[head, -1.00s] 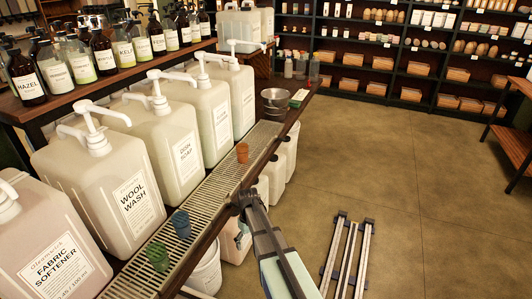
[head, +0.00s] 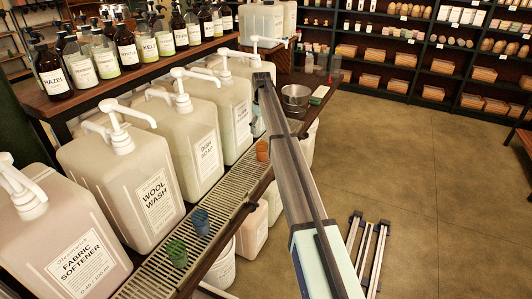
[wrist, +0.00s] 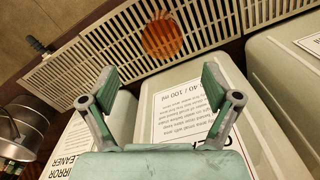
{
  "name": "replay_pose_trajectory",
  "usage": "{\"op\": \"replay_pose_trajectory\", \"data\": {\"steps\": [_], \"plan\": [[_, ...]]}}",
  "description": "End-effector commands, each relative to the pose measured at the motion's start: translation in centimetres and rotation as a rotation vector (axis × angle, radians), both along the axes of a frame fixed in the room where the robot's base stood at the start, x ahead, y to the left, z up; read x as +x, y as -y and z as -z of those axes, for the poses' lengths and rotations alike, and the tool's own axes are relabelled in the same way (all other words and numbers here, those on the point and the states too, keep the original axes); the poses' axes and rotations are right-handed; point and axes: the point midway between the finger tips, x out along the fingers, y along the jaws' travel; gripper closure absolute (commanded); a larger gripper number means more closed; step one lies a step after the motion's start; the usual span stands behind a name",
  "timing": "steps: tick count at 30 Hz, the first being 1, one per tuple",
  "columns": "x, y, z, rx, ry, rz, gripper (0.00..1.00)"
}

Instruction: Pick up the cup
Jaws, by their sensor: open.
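A small orange-brown cup (head: 262,151) stands on the slatted drip grate in front of the jugs. It also shows in the wrist view (wrist: 161,38), above and between the two fingertips in the picture and apart from them. A blue cup (head: 200,221) and a green cup (head: 177,253) stand on the grate nearer to me. My gripper (wrist: 160,80) is open and empty, in front of the white jug labels. In the head view it is mostly hidden behind my arm, near the orange cup.
Large white pump jugs (head: 124,190) line the left of the grate (head: 228,201), with brown bottles (head: 126,46) on a shelf behind. A metal bowl (head: 295,95) stands at the bench's far end. A rail-like frame (head: 370,255) lies on the open floor at right.

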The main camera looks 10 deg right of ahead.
Motion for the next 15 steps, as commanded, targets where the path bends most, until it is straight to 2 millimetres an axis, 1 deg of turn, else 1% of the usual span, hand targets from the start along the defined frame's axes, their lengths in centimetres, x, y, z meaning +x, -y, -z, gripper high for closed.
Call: {"op": "replay_pose_trajectory", "data": {"steps": [4,12,15], "plan": [[-0.1,-0.1,1.3,-0.001,-0.002,-0.003,0.12],[-0.1,-0.1,5.3,0.000,-0.002,-0.001,0.12],[-0.1,-0.1,6.3,0.000,-0.001,-0.001,0.12]]}}
